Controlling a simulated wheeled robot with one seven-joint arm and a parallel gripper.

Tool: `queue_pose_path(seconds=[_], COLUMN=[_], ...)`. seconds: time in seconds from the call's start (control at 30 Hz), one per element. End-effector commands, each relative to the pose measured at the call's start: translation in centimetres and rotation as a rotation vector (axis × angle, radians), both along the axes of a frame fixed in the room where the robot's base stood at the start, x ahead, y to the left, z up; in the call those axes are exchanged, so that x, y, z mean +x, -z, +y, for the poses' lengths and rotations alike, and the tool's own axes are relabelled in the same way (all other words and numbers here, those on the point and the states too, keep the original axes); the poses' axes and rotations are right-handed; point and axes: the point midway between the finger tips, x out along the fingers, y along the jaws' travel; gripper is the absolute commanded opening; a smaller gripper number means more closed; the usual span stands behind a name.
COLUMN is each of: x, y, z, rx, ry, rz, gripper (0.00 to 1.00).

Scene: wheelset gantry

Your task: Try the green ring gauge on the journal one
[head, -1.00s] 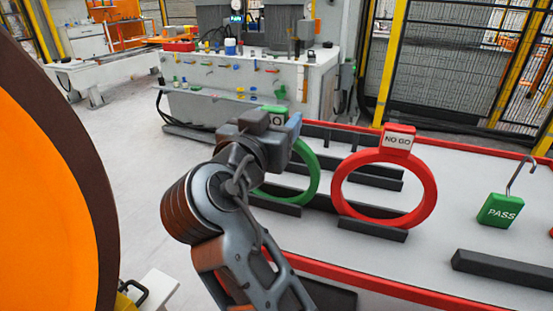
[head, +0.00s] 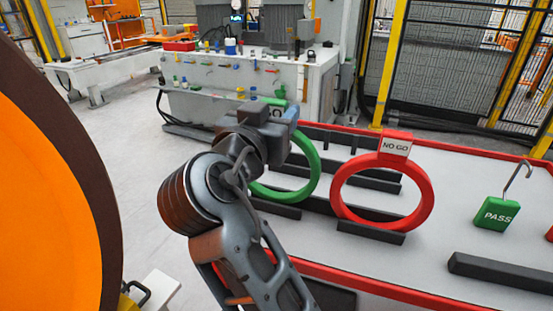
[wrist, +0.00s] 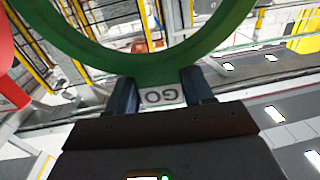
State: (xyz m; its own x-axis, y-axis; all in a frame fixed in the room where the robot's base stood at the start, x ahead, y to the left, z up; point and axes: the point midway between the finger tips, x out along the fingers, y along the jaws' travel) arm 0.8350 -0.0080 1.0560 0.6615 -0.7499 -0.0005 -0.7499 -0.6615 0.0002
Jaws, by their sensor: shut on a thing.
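The green ring gauge (head: 314,168) stands upright at the left end of the red-edged table in the head view, just over a dark slotted rest (head: 277,209). A narrow gap may show between them, but I cannot tell for sure. My gripper (wrist: 161,92) is shut on the block marked GO at the ring's rim, one finger on each side. In the head view my arm hides the ring's left part. A large orange disc with a dark rim (head: 45,190) fills the left edge. I cannot make out journal one.
A red NO GO ring (head: 430,190) stands in its own rest right of the green ring. A green PASS tag (head: 496,213) with a hook and a dark bar (head: 500,272) are farther right. Open floor lies between the orange disc and the table.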

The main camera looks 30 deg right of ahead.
Motion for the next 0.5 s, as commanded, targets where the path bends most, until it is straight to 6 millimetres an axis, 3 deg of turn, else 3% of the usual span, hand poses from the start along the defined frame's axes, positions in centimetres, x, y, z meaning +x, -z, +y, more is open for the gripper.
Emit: queue_pose_path(seconds=[0.5], x=[0.0], y=[-3.6], z=[0.0], rx=[-0.001], ry=[0.0], rz=[-0.002], gripper=[0.17])
